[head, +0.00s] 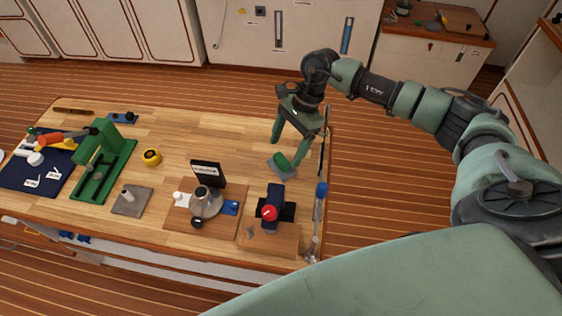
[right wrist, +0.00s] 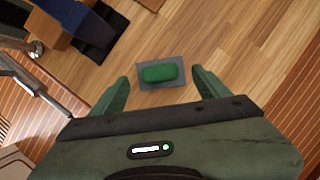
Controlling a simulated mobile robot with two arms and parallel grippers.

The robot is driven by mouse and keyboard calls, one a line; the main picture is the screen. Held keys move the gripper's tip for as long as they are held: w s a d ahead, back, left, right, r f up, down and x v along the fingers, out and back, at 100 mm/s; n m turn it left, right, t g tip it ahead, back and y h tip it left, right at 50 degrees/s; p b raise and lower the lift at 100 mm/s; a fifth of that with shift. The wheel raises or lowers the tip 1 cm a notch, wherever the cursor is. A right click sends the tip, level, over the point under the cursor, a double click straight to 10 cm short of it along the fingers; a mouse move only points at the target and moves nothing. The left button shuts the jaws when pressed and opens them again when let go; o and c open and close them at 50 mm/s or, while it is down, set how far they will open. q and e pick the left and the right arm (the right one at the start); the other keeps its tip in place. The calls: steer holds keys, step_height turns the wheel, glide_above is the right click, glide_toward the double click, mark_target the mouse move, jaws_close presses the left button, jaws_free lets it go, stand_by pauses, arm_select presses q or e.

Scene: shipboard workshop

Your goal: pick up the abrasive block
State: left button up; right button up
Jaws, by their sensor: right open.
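The abrasive block appears to be the small green block (head: 283,160) lying on a flat grey plate (head: 283,175) near the right end of the wooden workbench. I cannot tell whether the block and plate are one piece. In the right wrist view the green block (right wrist: 161,73) sits centred between my fingers, with the grey plate (right wrist: 177,62) around it. My right gripper (head: 292,149) is open, pointing down over the block, one finger to each side. It also shows in the right wrist view (right wrist: 160,77), and nothing is in its jaws. My left gripper is out of view.
A dark blue tool with a red knob (head: 269,212) stands in front of the block. A yellow tape (head: 151,157), a green press (head: 102,160) and a small board (head: 176,222) are farther left. Bench around the block is clear.

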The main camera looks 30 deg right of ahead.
mark_target(282, 158)
steer(key=p+x, duration=0.2)
steer(key=x, duration=0.2)
steer(key=shift+f, duration=0.4)
steer(key=c, duration=1.3)
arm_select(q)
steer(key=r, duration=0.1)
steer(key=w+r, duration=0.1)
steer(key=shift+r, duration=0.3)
arm_select(e)
steer(key=shift+o, duration=0.2)
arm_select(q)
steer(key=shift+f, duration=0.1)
arm_select(e)
steer(key=shift+r, duration=0.2)
